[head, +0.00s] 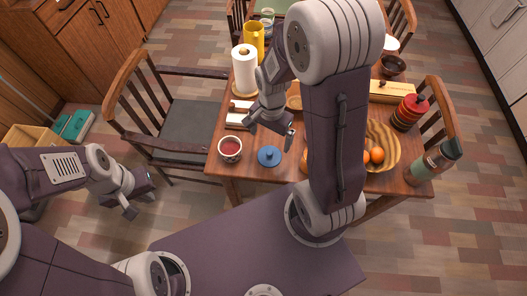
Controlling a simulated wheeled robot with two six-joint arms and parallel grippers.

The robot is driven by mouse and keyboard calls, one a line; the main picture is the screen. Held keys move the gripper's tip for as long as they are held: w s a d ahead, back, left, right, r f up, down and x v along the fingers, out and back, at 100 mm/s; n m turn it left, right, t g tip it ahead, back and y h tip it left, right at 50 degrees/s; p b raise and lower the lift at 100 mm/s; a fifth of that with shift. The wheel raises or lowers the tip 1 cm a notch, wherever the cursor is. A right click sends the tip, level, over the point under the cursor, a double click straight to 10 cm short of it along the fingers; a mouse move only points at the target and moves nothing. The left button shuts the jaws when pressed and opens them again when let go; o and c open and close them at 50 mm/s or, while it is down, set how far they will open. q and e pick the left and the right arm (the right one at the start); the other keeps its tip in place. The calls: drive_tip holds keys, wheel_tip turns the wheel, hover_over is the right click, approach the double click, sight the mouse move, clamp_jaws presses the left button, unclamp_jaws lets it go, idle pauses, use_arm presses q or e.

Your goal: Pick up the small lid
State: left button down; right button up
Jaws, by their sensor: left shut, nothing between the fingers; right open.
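The small lid (269,156) is blue and round with a knob on top. It lies near the table's front edge, just right of a cup of red liquid (230,149). My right gripper (270,137) is open and empty, its fingers pointing down, and appears just above and behind the lid in the head view. The exact height above the lid is hard to tell. My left gripper (134,209) is shut and empty, off the table at the left, beside a chair.
The wooden table (234,169) also carries a paper towel roll (245,72), a yellow pitcher (254,38), a fruit bowl (391,146), a red striped jar (408,113) and a green bottle (435,160). A chair (180,130) stands at the left.

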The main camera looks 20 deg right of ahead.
sight(271, 151)
drive_tip(key=shift+s+d, duration=0.1)
drive_tip(key=shift+s, duration=0.2)
drive_tip(key=f, duration=0.2)
drive_tip(key=f+b, duration=0.1)
drive_tip(key=shift+w+a+f, duration=0.2)
drive_tip(key=shift+w+f, duration=0.1)
drive_tip(key=shift+f, duration=0.1)
drive_tip(key=shift+s+d+f, duration=0.1)
drive_tip(key=shift+f, duration=0.25)
wheel_tip(271, 151, down, 4)
drive_tip(key=shift+s+f+b, duration=0.1)
drive_tip(key=shift+b, duration=0.8)
drive_tip(key=shift+d+f, duration=0.1)
drive_tip(key=shift+f, duration=0.1)
use_arm(q)
wheel_tip(271, 151, down, 3)
drive_tip(key=shift+s+r, duration=0.1)
use_arm(e)
drive_tip(key=shift+r, duration=0.1)
drive_tip(key=c, duration=1.4)
